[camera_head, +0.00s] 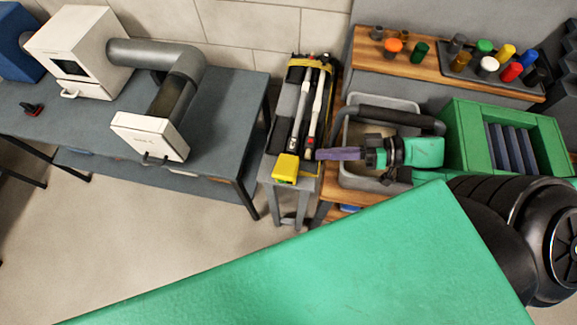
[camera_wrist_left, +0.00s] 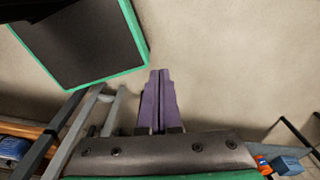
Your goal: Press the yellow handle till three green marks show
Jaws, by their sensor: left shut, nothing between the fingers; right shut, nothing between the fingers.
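The yellow handle (camera_head: 286,168) sits at the front end of a narrow grey stand. Behind it, long light rods (camera_head: 303,110) lie in a black and yellow tray. My right gripper (camera_head: 318,154) comes in from the right with its purple fingers shut and empty. Its tips are beside the rods' near end, right of the handle and slightly farther back; I cannot tell whether they touch anything. My left gripper (camera_wrist_left: 159,75) shows in the left wrist view, purple fingers shut and empty, before a plain pale surface. No green marks can be made out on the handle or tray.
Left is a dark table (camera_head: 60,125) with white boxes joined by a grey duct (camera_head: 180,65). Right are a grey bin (camera_head: 350,175) under my right arm, a green slatted box (camera_head: 470,135), and a wooden shelf (camera_head: 375,60) with coloured bottles. Floor shows at lower left.

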